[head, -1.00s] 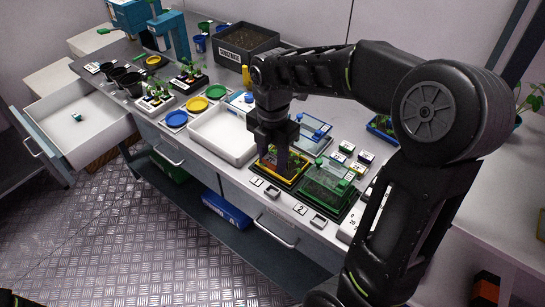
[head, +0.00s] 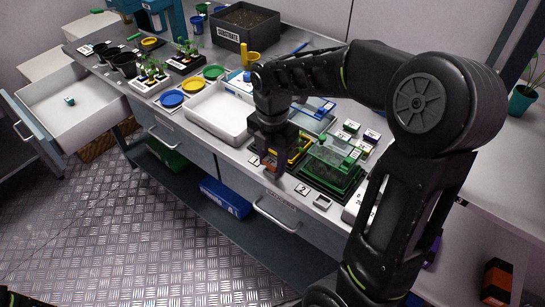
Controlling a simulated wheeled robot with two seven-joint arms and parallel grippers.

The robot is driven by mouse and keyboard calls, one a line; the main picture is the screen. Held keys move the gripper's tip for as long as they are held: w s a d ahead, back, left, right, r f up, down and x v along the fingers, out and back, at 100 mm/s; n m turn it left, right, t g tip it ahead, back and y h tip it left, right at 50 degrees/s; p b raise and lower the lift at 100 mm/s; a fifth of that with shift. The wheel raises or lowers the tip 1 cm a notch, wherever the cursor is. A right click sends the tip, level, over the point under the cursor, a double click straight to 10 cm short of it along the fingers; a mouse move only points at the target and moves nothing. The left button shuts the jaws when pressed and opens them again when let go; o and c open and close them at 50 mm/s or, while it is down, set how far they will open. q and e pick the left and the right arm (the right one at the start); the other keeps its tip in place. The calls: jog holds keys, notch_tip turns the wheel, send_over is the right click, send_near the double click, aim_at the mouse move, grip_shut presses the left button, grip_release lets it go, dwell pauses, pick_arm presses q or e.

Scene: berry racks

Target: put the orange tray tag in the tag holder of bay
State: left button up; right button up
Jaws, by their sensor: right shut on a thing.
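My right gripper (head: 270,165) points down at the front edge of the bench, beside the card marked 1 (head: 255,160). It is shut on a small piece, of which a little orange-red shows between the fingertips; this looks like the orange tray tag (head: 271,167). The gripper hides the tag holder by card 1, so I cannot tell whether the tag touches it. The tag holder of bay 2 (head: 322,202) shows to the right, next to card 2 (head: 302,189). My left gripper is not in view.
A yellow-edged tray (head: 300,148) stands just behind my gripper. A green tray with a clear lid (head: 330,170) is to its right. Several small tags (head: 350,127) lie behind that. A white bin (head: 217,113) stands left. An open drawer (head: 75,105) juts out far left.

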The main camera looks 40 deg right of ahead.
jog(key=shift+f+b, duration=0.3)
jog(key=shift+f, duration=0.4)
jog(key=o, duration=1.4)
jog(key=shift+r, duration=0.1)
notch_tip(320, 180, up, 12)
jog(key=p, duration=0.9)
jog(key=shift+p, duration=0.4)
